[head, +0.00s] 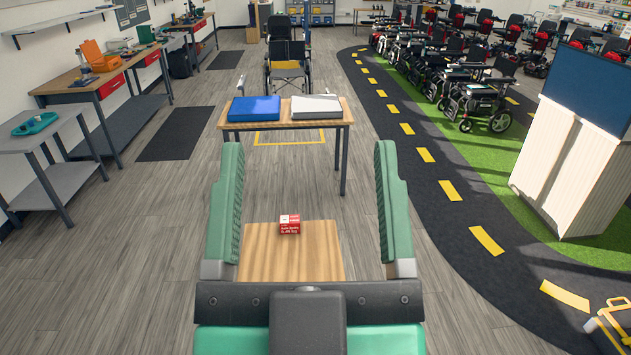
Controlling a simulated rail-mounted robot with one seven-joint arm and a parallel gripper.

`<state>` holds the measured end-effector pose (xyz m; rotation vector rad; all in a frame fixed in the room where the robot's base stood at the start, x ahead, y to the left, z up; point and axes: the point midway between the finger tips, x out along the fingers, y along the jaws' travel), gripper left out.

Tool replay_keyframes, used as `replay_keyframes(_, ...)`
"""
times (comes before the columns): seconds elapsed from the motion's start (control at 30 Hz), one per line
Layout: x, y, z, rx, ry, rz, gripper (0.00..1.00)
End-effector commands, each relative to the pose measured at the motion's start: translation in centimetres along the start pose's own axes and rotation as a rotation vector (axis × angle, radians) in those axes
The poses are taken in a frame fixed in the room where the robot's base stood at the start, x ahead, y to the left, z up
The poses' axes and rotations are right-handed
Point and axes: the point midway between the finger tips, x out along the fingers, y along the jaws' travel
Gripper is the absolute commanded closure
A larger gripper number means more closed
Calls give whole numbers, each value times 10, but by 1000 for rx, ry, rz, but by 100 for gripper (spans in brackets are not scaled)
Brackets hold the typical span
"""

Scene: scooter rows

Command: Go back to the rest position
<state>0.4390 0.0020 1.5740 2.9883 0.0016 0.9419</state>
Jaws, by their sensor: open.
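My gripper (309,150) is large and close to the camera in the head view. Its two green fingers stand wide apart and point forward from a black crossbar. It is open, with nothing held between the fingers. A small red and white box (290,224) shows between the fingers, lying on a wooden surface (290,258) beyond and below the gripper. The near part of that surface is hidden behind the crossbar.
Ahead, a wooden table (285,119) holds a blue case (254,109) and a white-grey case (316,107). A wheelchair (287,68) stands behind it. Workbenches (95,83) line the left. A white cabinet (575,160) and rows of wheelchairs stand right.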

Motion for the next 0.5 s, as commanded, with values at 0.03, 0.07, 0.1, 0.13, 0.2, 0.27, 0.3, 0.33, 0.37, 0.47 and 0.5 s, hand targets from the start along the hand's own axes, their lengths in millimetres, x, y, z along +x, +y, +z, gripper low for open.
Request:
replay_keyframes(0.03,0,0,0,0,-1,0,24)
replay_keyframes(0.07,0,0,0,0,-2,0,24)
replay_keyframes(0.1,0,0,1,1,-2,0,24)
replay_keyframes(0.13,1,0,0,1,-2,1,24)
replay_keyframes(0.2,11,0,-15,2,-3,0,24)
replay_keyframes(0.27,22,0,-30,5,-3,0,24)
replay_keyframes(0.3,31,0,-43,6,-4,0,24)
replay_keyframes(0.33,39,0,-54,8,-4,-1,24)
replay_keyframes(0.37,47,0,-66,10,-4,-1,24)
replay_keyframes(0.47,76,0,-107,17,-5,-3,24)
replay_keyframes(0.5,87,0,-123,19,-5,-3,24)
